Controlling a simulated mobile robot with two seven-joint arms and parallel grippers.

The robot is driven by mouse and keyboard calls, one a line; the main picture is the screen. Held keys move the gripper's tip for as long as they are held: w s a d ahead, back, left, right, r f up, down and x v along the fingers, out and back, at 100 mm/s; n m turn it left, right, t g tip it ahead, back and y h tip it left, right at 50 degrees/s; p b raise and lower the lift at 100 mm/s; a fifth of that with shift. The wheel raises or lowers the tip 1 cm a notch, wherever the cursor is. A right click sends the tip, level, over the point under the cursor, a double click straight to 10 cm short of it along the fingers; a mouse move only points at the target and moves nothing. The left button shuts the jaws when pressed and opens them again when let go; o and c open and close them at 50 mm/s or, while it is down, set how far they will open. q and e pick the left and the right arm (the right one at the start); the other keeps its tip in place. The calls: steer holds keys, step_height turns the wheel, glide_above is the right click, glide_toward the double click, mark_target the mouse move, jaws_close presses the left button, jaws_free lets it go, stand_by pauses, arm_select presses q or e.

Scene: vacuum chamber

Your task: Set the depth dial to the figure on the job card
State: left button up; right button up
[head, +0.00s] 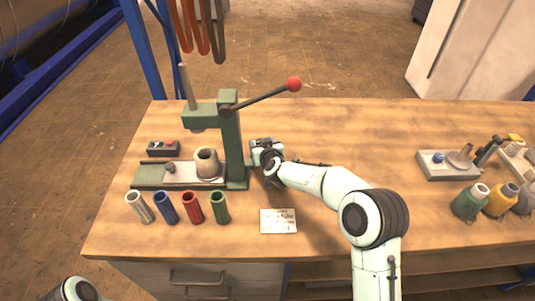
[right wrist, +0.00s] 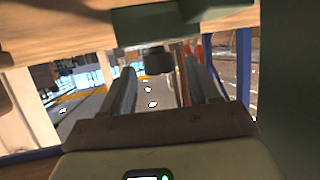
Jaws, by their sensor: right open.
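The green press (head: 232,140) stands at the left of the bench, with a lever ending in a red ball. I cannot pick out the depth dial for sure in the head view. The job card (head: 278,221) lies flat in front of the press; its writing is too small to read. My right gripper (head: 263,148) is just right of the press column. In the right wrist view it is open (right wrist: 161,75), and a dark round knob (right wrist: 160,60) shows between its fingers, below a green part (right wrist: 160,22). Whether they touch is unclear. My left gripper is out of view.
A beige cup (head: 207,163) stands on the press base. Several coloured tubes (head: 191,207) stand in front of it, and a small dark box (head: 163,148) lies behind. Bottles (head: 470,201) and a grey tray (head: 447,166) are at the right. The bench middle (head: 365,135) behind my right arm is clear.

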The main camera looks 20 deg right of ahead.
steer(key=v, duration=1.1)
steer(key=shift+b, duration=0.3)
steer(key=shift+f, duration=0.1)
